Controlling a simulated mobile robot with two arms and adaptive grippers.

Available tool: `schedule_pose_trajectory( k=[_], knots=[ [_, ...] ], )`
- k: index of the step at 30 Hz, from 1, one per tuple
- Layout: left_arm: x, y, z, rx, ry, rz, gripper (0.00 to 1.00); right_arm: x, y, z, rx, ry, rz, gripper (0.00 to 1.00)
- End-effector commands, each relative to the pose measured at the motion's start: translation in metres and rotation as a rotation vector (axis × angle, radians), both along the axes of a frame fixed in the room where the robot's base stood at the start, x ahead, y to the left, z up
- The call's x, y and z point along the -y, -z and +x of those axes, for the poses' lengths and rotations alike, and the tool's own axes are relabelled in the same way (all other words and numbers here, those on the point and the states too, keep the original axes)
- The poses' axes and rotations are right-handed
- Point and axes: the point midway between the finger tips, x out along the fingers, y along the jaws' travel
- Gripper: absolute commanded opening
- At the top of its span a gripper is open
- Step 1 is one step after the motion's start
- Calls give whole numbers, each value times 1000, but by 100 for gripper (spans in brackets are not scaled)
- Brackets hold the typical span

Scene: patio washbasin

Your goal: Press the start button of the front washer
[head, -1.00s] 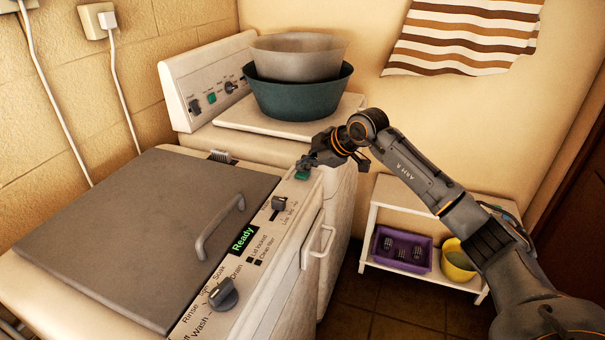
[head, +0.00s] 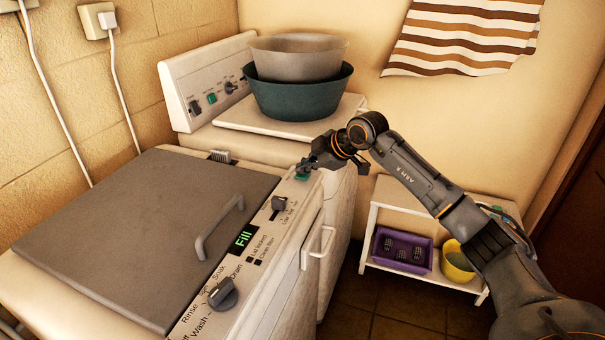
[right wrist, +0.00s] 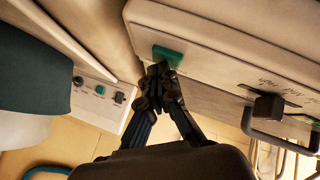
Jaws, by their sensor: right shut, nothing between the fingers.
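The front washer (head: 110,225) has a closed grey lid. Its display (head: 243,239) reads "Fill" in green. The green start button (head: 302,176) sits at the far end of its control panel and also shows in the right wrist view (right wrist: 167,55). My right gripper (head: 304,165) is shut and empty, with its fingertips at the button; it partly covers the button in the head view. In the right wrist view the fingertips (right wrist: 160,70) are right beside the button; whether they touch it I cannot tell. My left gripper is not in view.
A second washer (head: 190,100) stands behind, with a teal basin (head: 300,100) and a grey basin (head: 298,60) stacked on it. A white shelf (head: 385,190) at the right holds a purple crate (head: 402,250) and a yellow bucket (head: 457,262). A dial (head: 223,294) and handle (head: 318,246) protrude from the front washer.

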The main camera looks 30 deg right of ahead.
Motion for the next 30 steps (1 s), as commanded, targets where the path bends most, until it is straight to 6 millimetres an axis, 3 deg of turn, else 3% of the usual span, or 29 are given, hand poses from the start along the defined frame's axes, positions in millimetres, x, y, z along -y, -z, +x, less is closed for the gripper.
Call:
schedule_pose_trajectory(
  k=[21,30],
  knots=[
    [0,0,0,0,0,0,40,0,2,0,-3,-1,-1,0],
    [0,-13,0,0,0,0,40,0,-13,0,-3,0,-1,0]
  ],
)
